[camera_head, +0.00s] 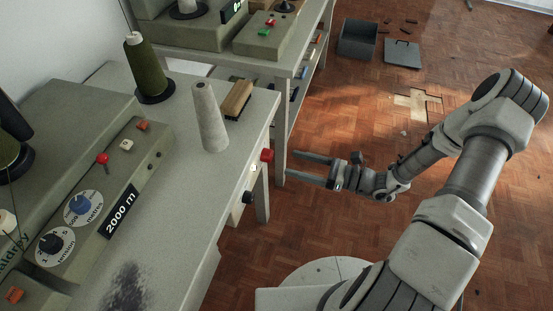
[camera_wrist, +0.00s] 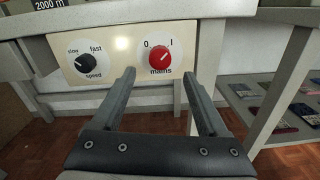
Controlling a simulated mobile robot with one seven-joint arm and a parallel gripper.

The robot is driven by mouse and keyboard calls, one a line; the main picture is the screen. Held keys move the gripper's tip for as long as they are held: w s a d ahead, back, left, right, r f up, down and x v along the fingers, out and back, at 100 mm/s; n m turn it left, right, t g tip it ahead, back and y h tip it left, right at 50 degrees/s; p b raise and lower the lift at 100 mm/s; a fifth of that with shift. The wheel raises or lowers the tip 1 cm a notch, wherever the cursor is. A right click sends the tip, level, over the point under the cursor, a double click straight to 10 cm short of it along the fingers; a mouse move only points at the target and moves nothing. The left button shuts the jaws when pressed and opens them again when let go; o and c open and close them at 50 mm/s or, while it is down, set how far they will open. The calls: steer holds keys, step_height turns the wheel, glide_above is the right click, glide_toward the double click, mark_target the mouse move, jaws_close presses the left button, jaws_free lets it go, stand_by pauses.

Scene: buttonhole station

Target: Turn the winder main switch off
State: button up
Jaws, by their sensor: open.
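The mains switch, a red rotary knob (camera_wrist: 159,58) on a round white dial marked 0 and I, is on the front panel (camera_wrist: 122,50) under the table edge. Its white pointer seems to lean up and right toward I, but it is small. In the head view the red knob (camera_head: 267,155) sticks out from the table's side. My gripper (camera_head: 291,164) is open and empty, just right of the knob and apart from it. In the wrist view my gripper's two fingers (camera_wrist: 159,74) point at the panel, with the red knob between and beyond their tips.
A black speed knob (camera_wrist: 87,66) sits left of the mains knob. The table (camera_head: 170,200) bears a grey cone (camera_head: 209,118), a green thread cone (camera_head: 147,70), a wooden brush (camera_head: 237,99) and a control box (camera_head: 110,185). A table leg (camera_wrist: 280,90) stands right of the panel.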

mark_target(272, 157)
steer(key=b+x, duration=0.1)
steer(key=x, duration=0.5)
steer(key=shift+a, duration=0.2)
steer(key=shift+c, duration=0.2)
jaws_close()
